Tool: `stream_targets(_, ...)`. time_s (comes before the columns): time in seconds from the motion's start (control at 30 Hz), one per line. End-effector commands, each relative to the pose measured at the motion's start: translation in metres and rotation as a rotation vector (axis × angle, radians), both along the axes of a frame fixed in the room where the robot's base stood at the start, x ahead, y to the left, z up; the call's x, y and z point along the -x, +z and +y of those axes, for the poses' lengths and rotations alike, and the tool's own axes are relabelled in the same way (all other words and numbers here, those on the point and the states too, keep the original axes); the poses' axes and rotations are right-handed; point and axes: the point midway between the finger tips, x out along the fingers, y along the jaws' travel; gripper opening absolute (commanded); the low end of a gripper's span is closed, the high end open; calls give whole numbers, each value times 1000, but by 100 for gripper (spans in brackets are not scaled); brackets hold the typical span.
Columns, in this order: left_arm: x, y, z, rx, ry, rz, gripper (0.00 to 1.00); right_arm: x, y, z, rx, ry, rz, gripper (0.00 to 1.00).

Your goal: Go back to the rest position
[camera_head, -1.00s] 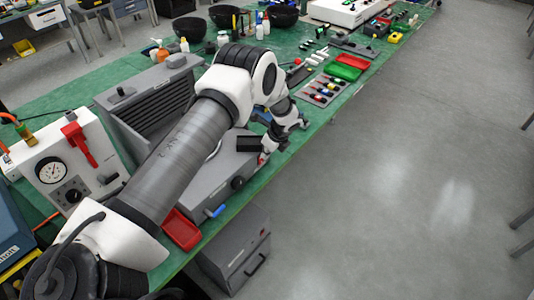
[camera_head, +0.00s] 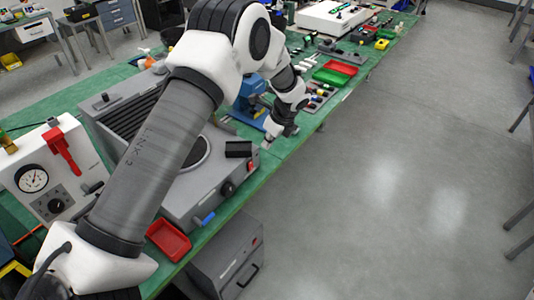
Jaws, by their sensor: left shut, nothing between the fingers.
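My left arm reaches across the view from the lower left, over the bench. My left gripper (camera_head: 269,141) points down beside the right edge of the grey machine. It is shut and empty, and its fingertips are small and partly hard to make out. The grey machine (camera_head: 183,205) has a ribbed, raised lid (camera_head: 124,108), a black block (camera_head: 238,149) on top and a blue-handled lever at its front. My arm hides part of it. My right gripper is not in view.
The green bench (camera_head: 291,148) carries a gauge box (camera_head: 45,175) at left, a red tray (camera_head: 168,240) in front, and a blue device (camera_head: 249,91) partly behind my arm. Red and green bins (camera_head: 331,76) stand farther back. Open floor lies to the right.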

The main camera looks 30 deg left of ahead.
Motion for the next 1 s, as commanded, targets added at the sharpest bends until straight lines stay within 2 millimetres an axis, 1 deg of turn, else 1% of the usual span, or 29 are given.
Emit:
stream_targets(0.53, 0, 0, 0, 1, 0, 2, 0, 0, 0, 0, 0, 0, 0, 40)
stream_targets(0.57, 1, -3, 0, 1, 0, 5, 0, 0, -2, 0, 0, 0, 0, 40)
stream_targets(0.6, 4, -11, -1, 0, -1, 15, 0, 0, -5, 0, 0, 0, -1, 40)
stream_targets(0.67, 11, -35, -1, -1, -2, 45, 0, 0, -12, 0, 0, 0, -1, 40)
stream_targets(0.7, 21, -55, -3, -2, -5, 78, 0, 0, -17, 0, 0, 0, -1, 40)
stream_targets(0.73, 33, -71, -4, 0, -7, 112, 0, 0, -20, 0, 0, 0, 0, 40)
stream_targets(0.77, 49, -88, -7, 4, -5, 155, 0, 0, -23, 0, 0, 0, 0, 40)
stream_targets(0.8, 73, -111, -11, 15, 0, 213, 0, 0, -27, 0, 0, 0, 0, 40)
stream_targets(0.87, 114, -148, -23, 51, 15, 285, 0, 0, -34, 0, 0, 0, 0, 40)
stream_targets(0.9, 141, -171, -32, 82, 44, 318, 0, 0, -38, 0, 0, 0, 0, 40)
stream_targets(0.97, 185, -202, -47, 128, 114, 350, 0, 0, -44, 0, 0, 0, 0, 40)
stream_targets(1.0, 214, -221, -58, 158, 181, 360, 0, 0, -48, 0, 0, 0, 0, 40)
